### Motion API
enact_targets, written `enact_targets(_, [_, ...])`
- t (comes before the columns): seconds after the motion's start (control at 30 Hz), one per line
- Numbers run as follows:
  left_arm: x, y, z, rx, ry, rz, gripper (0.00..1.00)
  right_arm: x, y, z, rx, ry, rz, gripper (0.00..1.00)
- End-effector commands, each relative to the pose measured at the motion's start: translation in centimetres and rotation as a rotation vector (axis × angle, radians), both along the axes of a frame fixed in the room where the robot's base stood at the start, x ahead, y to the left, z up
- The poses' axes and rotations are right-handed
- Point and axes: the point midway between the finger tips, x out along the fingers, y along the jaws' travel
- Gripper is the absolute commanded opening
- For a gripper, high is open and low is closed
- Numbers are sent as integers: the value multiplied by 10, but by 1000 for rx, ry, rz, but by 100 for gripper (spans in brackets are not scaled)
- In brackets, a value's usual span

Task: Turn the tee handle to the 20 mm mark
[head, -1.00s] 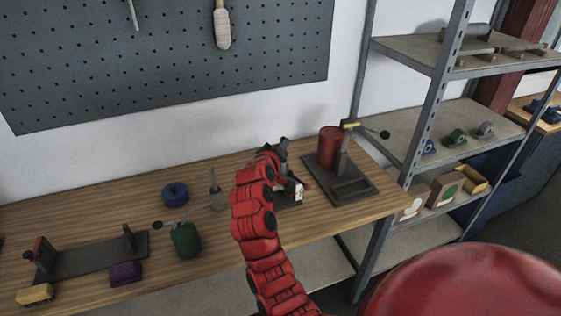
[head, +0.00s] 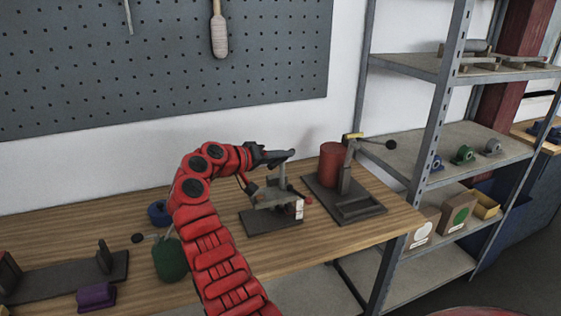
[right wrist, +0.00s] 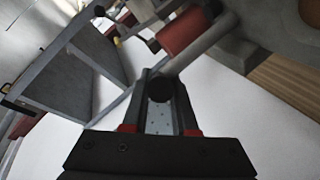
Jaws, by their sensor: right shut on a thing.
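A dark fixture (head: 262,220) with an upright post and a small white marked scale (head: 299,209) stands on the wooden bench. The marks are too small to read. My right gripper (head: 284,156) is at the top of the post and hides most of the tee handle there. In the right wrist view, my right gripper (right wrist: 160,100) is shut on the grey bar of the tee handle (right wrist: 197,46), whose dark round end sits between the fingers. My left gripper is not in view.
A red cylinder (head: 331,164) stands on a dark base just right of the fixture. A green container (head: 168,260), a blue ring (head: 158,213) and a purple block (head: 96,296) lie to the left. A metal shelf (head: 438,130) stands at the right.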

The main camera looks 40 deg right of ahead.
Motion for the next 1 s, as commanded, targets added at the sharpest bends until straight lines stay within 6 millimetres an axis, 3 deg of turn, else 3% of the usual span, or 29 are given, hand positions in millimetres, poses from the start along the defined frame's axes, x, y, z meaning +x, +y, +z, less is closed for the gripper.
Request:
enact_targets(0.03, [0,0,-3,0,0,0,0,-5,-2,-11,16,21,-34,0])
enact_targets(1.0, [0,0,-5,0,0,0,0,-7,-2,-12,15,21,-185,0])
